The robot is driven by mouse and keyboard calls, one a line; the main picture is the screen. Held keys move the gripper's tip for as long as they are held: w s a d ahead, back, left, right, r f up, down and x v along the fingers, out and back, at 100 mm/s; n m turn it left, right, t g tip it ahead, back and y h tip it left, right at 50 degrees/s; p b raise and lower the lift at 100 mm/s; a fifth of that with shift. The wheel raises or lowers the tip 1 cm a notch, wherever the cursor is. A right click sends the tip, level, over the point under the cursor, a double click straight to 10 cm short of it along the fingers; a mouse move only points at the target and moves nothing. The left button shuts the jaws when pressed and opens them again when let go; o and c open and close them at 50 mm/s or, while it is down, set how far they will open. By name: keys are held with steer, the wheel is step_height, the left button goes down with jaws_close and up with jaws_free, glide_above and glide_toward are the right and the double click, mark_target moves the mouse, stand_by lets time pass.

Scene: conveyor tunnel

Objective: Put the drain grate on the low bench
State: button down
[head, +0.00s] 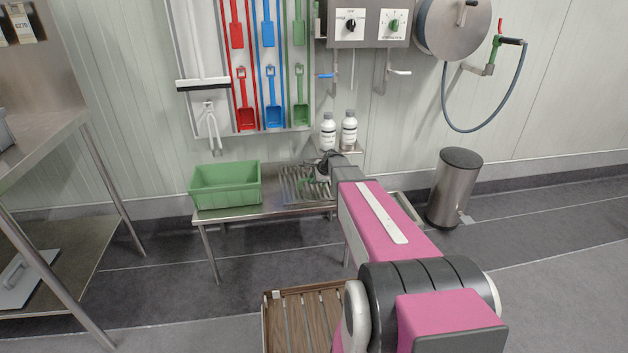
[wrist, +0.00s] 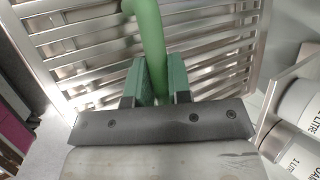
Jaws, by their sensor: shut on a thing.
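The drain grate (head: 298,184), a slatted metal panel with a green handle, is at the low bench (head: 265,208), right of the green crate in the head view. In the wrist view the grate (wrist: 205,50) spreads across the top, and its green handle (wrist: 150,35) comes down between the jaws. My gripper (wrist: 158,80) is shut on that handle. In the head view my gripper (head: 318,175) is small and partly hidden by my arm, which also covers the bench's right part. I cannot tell whether the grate touches the bench top.
A green crate (head: 226,186) stands on the bench's left part. Two white bottles (head: 328,132) stand on a small shelf behind; bottles (wrist: 298,105) also show close at right in the wrist view. A bin (head: 455,188) stands right, a slatted wooden piece (head: 305,318) in front.

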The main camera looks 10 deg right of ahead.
steer(key=c, duration=1.1)
jaws_free()
steer(key=shift+o, duration=0.2)
steer(key=shift+r, duration=0.1)
steer(key=v, duration=1.2)
steer(key=s+a+f+n+g+h, duration=0.1)
steer(key=s+a+f+n+g, duration=0.1)
steer(key=s+n, duration=0.3)
steer(key=s+a+f+n+g+h, duration=0.1)
steer(key=s+n, duration=0.5)
steer(key=s, duration=0.8)
steer(key=s+a+f+n+g+h, duration=0.2)
steer(key=s+n, duration=0.3)
steer(key=s, duration=0.4)
steer(key=shift+s+a+f+n+g+h, duration=0.15)
steer(key=shift+a+f+n+g+h, duration=0.15)
steer(key=shift+a+f+n, duration=0.1)
